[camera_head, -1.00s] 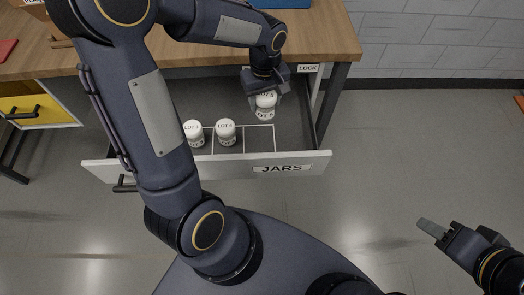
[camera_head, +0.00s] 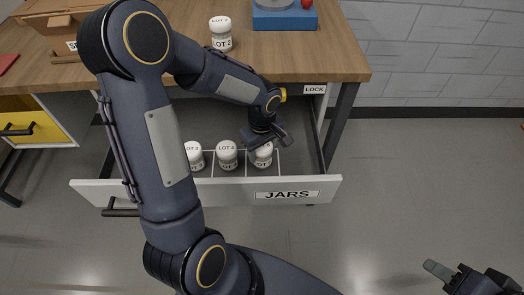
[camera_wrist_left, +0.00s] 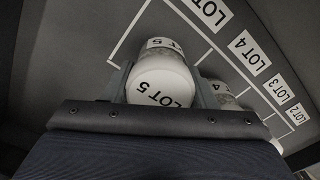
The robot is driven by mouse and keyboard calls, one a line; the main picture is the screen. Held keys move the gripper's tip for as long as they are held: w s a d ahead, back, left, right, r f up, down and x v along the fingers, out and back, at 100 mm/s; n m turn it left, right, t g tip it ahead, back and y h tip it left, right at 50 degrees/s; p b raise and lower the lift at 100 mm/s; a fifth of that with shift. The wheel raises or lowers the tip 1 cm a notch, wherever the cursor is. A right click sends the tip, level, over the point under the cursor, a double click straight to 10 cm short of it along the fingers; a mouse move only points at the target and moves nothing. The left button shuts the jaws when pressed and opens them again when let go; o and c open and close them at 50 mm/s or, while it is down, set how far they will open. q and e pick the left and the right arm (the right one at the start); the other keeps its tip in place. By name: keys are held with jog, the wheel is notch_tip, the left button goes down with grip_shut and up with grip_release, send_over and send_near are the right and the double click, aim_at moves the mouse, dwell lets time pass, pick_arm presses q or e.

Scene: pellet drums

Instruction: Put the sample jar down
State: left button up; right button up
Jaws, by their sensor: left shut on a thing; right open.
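The sample jar, white-lidded and marked LOT 5 (camera_head: 263,160), is in the open JARS drawer (camera_head: 300,165), over the right-hand marked slot, beside the LOT 4 jar (camera_head: 227,156). My left gripper (camera_head: 264,145) is shut on it from above. In the left wrist view the LOT 5 jar (camera_wrist_left: 160,85) sits between the fingers, its lid facing the camera. Whether its base touches the drawer floor cannot be told. My right gripper (camera_head: 438,270) is open and empty at lower right, away from the drawer.
The LOT 3 jar (camera_head: 194,156) stands left of LOT 4. A LOT 2 jar (camera_head: 221,36) stands on the wooden table (camera_head: 310,65), near a blue device (camera_head: 285,20). Slot labels (camera_wrist_left: 250,52) line the drawer in the wrist view. The drawer's rear area looks clear.

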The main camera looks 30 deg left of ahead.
pick_arm(q)
jog(key=shift+f, duration=0.4)
jog(key=o, duration=0.6)
jog(key=shift+f, duration=0.1)
jog(key=o, duration=0.4)
